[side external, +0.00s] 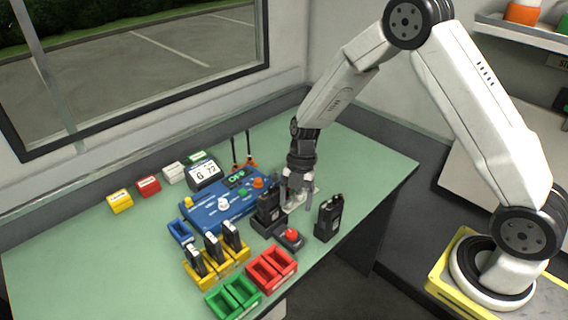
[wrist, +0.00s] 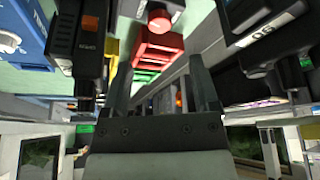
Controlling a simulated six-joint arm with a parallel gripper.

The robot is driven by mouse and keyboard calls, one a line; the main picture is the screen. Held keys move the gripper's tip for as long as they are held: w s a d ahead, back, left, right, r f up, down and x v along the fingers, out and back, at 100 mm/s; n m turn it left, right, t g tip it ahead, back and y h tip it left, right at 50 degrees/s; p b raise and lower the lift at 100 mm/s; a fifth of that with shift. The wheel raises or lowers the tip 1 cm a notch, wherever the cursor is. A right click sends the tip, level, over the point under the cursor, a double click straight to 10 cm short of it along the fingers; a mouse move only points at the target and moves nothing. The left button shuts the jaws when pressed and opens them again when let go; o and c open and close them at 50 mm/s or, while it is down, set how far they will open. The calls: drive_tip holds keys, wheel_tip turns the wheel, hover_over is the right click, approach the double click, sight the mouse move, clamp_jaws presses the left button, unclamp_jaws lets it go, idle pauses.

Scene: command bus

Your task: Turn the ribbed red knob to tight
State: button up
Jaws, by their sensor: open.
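A red round control (side external: 292,234) sits on a small dark box at the front of the table. It also shows in the wrist view (wrist: 158,20), at the top between the finger lines. An orange-red knob (side external: 258,183) stands on the right part of the blue console (side external: 208,216). I cannot make out ribs or tight marks on either. My gripper (side external: 296,204) points down behind the black radio in its charger, right of the console. Its two fingers are apart with nothing between them in the wrist view (wrist: 160,58). Both red controls are apart from the fingers.
A black radio (side external: 269,203) and another radio (side external: 329,217) stand close to my gripper. A white knob (side external: 223,203) is on the console. Yellow holders (side external: 217,262), red bins (side external: 271,270) and green bins (side external: 232,297) fill the front. Table right of the gripper is clear.

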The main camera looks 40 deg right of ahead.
sight(292, 232)
drive_tip(key=shift+f, duration=0.15)
drive_tip(key=shift+x, duration=3.85)
clamp_jaws()
